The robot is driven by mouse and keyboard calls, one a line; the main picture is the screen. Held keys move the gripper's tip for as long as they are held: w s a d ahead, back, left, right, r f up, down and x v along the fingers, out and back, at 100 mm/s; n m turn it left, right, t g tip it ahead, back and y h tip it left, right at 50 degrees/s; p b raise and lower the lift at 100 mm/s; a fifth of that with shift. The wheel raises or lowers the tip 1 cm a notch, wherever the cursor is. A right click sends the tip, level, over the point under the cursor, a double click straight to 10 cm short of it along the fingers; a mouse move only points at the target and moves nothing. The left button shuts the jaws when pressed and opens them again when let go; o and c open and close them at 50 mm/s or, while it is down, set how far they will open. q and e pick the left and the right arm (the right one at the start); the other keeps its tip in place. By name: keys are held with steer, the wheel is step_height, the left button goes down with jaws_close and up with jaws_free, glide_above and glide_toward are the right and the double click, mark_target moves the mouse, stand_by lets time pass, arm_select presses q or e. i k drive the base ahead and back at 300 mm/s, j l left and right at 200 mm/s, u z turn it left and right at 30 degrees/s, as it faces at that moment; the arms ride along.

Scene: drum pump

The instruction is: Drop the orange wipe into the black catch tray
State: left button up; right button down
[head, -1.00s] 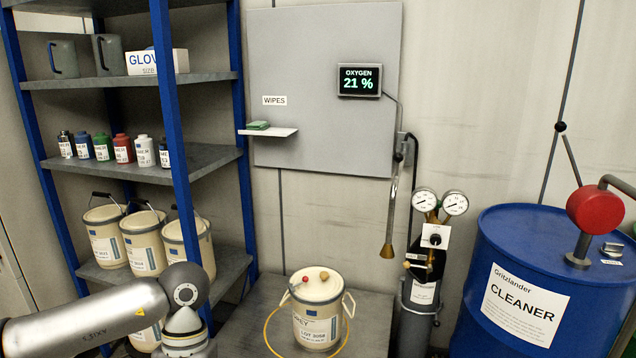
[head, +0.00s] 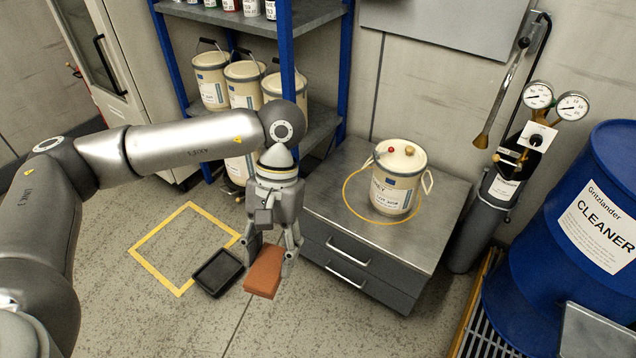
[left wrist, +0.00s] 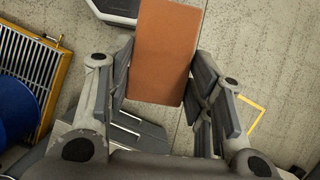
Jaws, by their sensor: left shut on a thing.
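The orange wipe (head: 263,273) is a folded, brick-like piece between the fingers of my left gripper (head: 270,252). In the left wrist view the wipe (left wrist: 165,50) sticks out past the fingers (left wrist: 160,85), which are shut on it. The black catch tray (head: 218,273) lies on the floor at the lower edge of a yellow floor square, and it looks empty. In the head view the wipe hangs above the floor, just right of the tray and not over it. I cannot make out the tray in the left wrist view. My right gripper is not in view.
The yellow floor square (head: 150,260) is bare inside. A blue shelf rack (head: 287,60) with buckets stands behind. A blue drum (head: 530,285) is far right.

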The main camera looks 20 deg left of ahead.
mark_target(216, 273)
steer(key=u, duration=1.55)
steer(key=z, duration=0.5)
steer(key=i+j+z, duration=0.45)
steer(key=j, duration=0.15)
steer(key=i+j+z, duration=0.2)
steer(key=j, duration=0.15)
steer(key=i+j+z, duration=0.25)
steer(key=j, duration=0.15)
steer(key=i+j, duration=0.1)
steer(key=j, duration=0.3)
steer(key=i+j, duration=0.15)
steer(key=j, duration=0.2)
steer(key=i+j, duration=0.1)
steer(key=j, duration=0.3)
